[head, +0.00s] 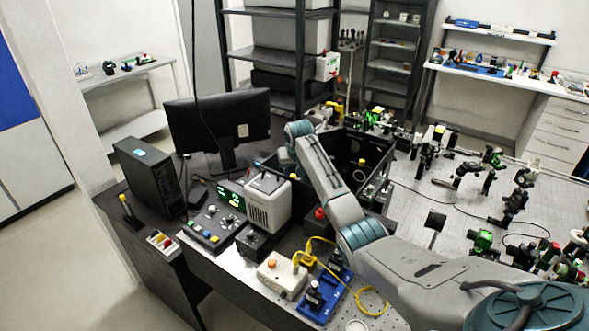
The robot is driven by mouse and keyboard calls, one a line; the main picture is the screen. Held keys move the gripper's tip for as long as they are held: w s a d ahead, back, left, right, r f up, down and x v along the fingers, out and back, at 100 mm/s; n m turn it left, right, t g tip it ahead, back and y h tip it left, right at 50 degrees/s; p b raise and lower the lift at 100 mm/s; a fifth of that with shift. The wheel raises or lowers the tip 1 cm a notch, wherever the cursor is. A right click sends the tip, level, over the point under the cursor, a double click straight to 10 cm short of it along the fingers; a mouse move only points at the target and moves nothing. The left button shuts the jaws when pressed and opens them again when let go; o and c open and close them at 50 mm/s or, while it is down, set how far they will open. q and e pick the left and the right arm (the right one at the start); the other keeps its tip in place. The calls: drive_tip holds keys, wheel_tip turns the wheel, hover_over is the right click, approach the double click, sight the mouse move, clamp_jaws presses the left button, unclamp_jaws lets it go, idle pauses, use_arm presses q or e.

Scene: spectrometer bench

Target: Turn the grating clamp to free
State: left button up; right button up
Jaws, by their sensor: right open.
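My right arm reaches from the lower right up to the black open-topped spectrometer box (345,150). My right gripper (322,118) is small and partly hidden beyond the teal wrist, at the box's far left side. It is open, and no object shows held in it. A yellow piece (336,107) shows right beside the gripper; I cannot tell if it is the grating clamp or whether they touch. The clamp's setting cannot be read at this size. Much of the box's left interior is hidden behind my arm. My left gripper is not in view.
A monitor (218,122), computer tower (148,175), control panel (213,228) and beige unit (268,200) stand left of the arm. A blue-based fixture (322,296) and yellow cable (372,303) lie in front. Optics mounts crowd the perforated table (465,205) at right.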

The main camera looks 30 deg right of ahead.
sight(293, 177)
drive_tip(key=shift+w+d+f, duration=0.15)
drive_tip(key=shift+f, duration=0.5)
drive_tip(key=shift+w+f, duration=0.15)
drive_tip(key=shift+f, duration=0.05)
drive_tip(key=shift+w+f, duration=0.2)
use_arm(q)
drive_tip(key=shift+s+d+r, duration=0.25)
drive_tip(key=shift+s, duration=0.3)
use_arm(e)
drive_tip(key=shift+c, duration=0.4)
drive_tip(key=shift+s, duration=0.1)
clamp_jaws()
